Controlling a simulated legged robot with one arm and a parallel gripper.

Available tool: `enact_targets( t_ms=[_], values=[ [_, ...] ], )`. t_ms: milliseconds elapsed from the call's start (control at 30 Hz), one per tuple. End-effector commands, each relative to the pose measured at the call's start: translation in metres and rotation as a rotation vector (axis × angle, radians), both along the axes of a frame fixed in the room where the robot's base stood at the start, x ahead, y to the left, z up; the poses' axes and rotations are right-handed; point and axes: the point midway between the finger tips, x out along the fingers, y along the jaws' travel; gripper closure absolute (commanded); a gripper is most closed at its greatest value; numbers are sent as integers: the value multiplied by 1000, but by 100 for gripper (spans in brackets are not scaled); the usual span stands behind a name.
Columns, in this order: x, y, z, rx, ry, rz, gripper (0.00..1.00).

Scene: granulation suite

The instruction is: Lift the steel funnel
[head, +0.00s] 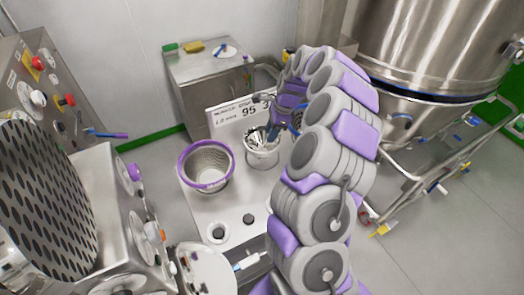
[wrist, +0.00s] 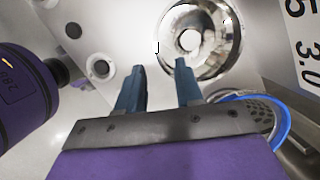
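The steel funnel (head: 262,158) stands on the steel worktop, right of the purple-rimmed sieve, in the head view. In the wrist view the funnel (wrist: 215,62) is a shiny round bowl with a hole in its middle, at the top right of centre. My gripper (wrist: 158,68) is open, with two dark blue fingers apart and nothing seen between them. The right fingertip overlaps the funnel's near-left edge in the picture; I cannot tell if it touches. In the head view my arm partly hides the gripper and the funnel's right side.
The purple-rimmed sieve (head: 206,166) stands close left of the funnel; a purple body (wrist: 25,90) shows at the wrist view's left. A sign with numbers (head: 235,117) stands behind the funnel. The worktop (head: 207,212) has round holes in front. A large steel vessel (head: 430,45) is at right.

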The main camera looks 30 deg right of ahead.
Motion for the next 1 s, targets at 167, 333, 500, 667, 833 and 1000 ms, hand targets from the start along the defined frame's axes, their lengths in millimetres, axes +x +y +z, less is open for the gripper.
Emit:
enact_targets(
  t_ms=[167, 333, 500, 667, 833, 1000],
  values=[
    [2, 11, -36, 2, 4, 3, 64],
    [4, 15, -51, 1, 3, 3, 64],
    [4, 15, -62, 1, 3, 3, 64],
    [5, 13, -87, 2, 4, 2, 64],
    [7, 18, -103, 0, 0, 2, 64],
    [7, 18, -102, 0, 0, 1, 64]
  ],
)
